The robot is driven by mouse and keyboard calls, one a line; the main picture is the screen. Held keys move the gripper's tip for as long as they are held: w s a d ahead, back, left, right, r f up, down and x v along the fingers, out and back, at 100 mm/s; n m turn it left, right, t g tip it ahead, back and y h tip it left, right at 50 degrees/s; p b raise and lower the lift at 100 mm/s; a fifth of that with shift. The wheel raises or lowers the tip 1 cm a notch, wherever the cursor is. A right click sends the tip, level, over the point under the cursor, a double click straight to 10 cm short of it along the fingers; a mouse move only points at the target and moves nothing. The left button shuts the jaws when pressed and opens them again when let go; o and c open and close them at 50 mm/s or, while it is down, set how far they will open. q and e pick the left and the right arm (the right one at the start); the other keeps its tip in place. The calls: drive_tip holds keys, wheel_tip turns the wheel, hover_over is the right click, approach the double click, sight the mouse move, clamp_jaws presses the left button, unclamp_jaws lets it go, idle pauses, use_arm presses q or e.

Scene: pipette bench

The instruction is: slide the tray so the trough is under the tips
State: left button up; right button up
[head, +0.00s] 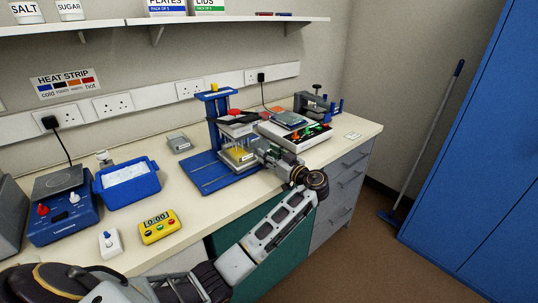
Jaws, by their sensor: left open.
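The blue pipette stand (212,110) stands on the bench at mid-picture, with a yellow knob on top and a blue base plate (205,177) reaching out to the left. Its grey and black head (237,129) carries a row of pale tips pointing down. Below them a tray (238,166) with a yellow-filled trough (240,154) sits at the right part of the base. The exact line-up of tips and trough is too small to tell. My left gripper (263,153) is open at the tray's right side; whether it touches the tray is unclear. My right gripper is out of view.
A white device with coloured buttons (303,138) stands close behind my left gripper. A blue tub (127,184), yellow timer (159,227), blue hotplate unit (62,216) and small grey box (179,143) stand to the left. The bench's front edge runs under my left arm.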

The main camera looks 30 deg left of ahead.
use_arm(q)
drive_tip(key=v, duration=1.1)
drive_tip(key=shift+s+d, duration=0.15)
drive_tip(key=shift+d, duration=0.15)
